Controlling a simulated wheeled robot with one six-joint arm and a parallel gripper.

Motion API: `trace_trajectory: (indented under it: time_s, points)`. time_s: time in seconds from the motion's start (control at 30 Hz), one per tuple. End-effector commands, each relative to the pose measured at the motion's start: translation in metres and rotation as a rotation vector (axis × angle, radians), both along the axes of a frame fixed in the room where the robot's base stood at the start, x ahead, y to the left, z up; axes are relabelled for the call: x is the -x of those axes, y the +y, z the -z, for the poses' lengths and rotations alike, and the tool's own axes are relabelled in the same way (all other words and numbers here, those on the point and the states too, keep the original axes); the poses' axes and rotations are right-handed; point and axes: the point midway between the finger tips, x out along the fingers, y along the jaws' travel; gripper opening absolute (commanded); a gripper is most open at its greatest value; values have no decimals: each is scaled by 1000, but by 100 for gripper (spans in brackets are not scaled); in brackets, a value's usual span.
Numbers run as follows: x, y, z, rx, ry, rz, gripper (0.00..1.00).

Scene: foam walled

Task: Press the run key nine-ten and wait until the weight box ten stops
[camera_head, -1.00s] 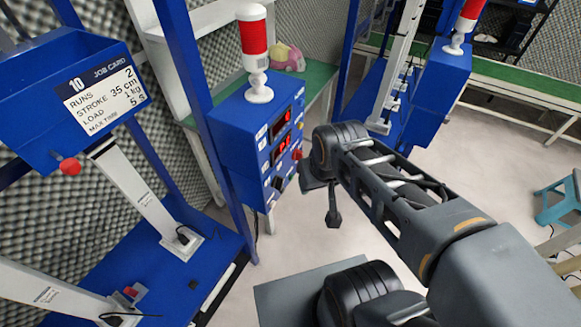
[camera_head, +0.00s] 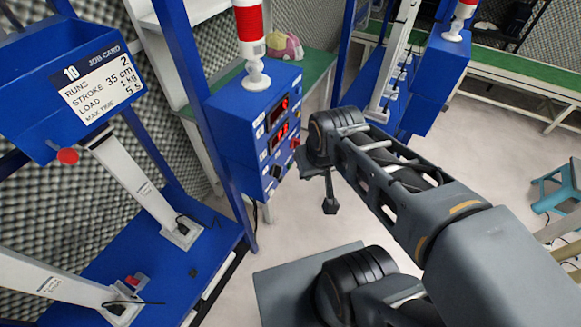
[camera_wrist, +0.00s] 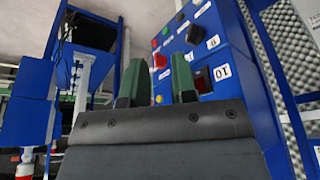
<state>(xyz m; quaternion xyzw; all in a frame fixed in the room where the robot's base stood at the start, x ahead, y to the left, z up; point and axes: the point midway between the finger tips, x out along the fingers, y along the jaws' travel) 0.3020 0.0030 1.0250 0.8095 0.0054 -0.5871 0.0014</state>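The blue control box (camera_head: 250,140) stands left of my gripper with two red-lit displays and several small keys on its face. It also shows in the wrist view (camera_wrist: 225,62), with red, orange and other coloured keys and number labels, one reading 10. I cannot tell which key is nine-ten. My gripper (camera_head: 330,195) is right of the box face and apart from it. In the wrist view its two green-padded fingers (camera_wrist: 158,88) are apart with nothing between them. The job card numbered 10 (camera_head: 98,86) is at the upper left.
A red and white signal lamp (camera_head: 251,45) stands on the box. A blue rig base (camera_head: 150,255) with slanted white rails fills the lower left. A blue upright (camera_head: 190,60) is left of the box. A teal stool (camera_head: 556,190) stands at right. Pale floor shows between.

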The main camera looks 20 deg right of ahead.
Motion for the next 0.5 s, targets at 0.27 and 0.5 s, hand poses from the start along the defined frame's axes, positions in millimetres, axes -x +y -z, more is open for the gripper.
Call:
trace_trajectory:
  time_s: [0.27,0.5]
  points:
    - [0,0,0,0,0,0,0]
    - [0,0,0,0,0,0,0]
